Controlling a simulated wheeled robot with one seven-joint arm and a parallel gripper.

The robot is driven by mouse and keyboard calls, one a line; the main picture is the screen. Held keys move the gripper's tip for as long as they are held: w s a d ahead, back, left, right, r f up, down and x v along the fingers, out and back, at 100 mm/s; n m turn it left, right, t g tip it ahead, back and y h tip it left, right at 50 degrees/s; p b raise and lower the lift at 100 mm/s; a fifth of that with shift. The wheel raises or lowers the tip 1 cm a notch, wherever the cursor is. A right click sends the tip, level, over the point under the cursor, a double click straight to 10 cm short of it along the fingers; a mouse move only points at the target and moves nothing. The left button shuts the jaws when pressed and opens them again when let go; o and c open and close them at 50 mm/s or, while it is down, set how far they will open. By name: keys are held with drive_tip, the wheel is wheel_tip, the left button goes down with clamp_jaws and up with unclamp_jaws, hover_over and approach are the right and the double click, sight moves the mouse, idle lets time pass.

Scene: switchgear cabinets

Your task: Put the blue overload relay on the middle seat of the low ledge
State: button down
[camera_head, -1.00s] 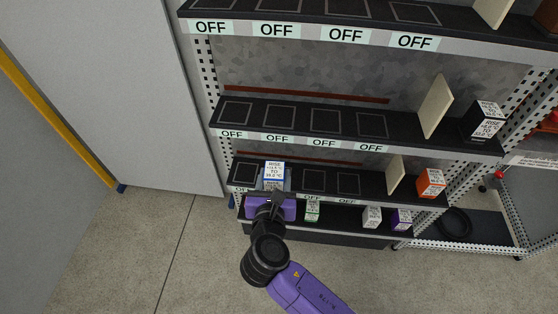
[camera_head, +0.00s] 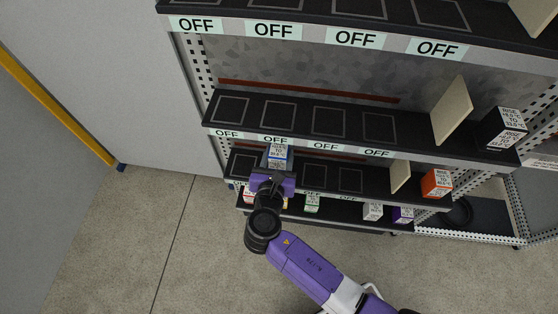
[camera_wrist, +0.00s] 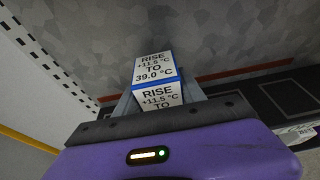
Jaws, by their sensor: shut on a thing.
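The blue overload relay (camera_head: 279,157), with white "RISE +11.5 °C TO 39.0 °C" labels and blue edges, is in my gripper (camera_head: 273,178). The wrist view shows the relay (camera_wrist: 156,82) upright between the jaws, which are shut on it. The low ledge (camera_head: 330,193) is the dark shelf below the middle one, with outlined seats. Two of its seats, one (camera_head: 311,174) and another (camera_head: 350,180), are bare to the right of my gripper. The relay and gripper cover part of the ledge's left side. I cannot tell any gap between relay and ledge.
The middle shelf (camera_head: 300,145) overhangs above, with empty seats and a black box (camera_head: 502,128). A cream divider (camera_head: 400,176) and an orange box (camera_head: 436,183) stand on the low ledge's right. Green (camera_head: 312,202), white (camera_head: 373,211) and purple (camera_head: 403,214) boxes sit below.

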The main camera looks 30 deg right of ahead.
drive_tip(key=shift+f, duration=1.7)
drive_tip(key=c, duration=0.7)
unclamp_jaws()
drive_tip(key=shift+f, duration=0.15)
drive_tip(key=shift+r, duration=0.2)
drive_tip(key=shift+b+v, duration=0.3)
drive_tip(key=shift+v, duration=5.75)
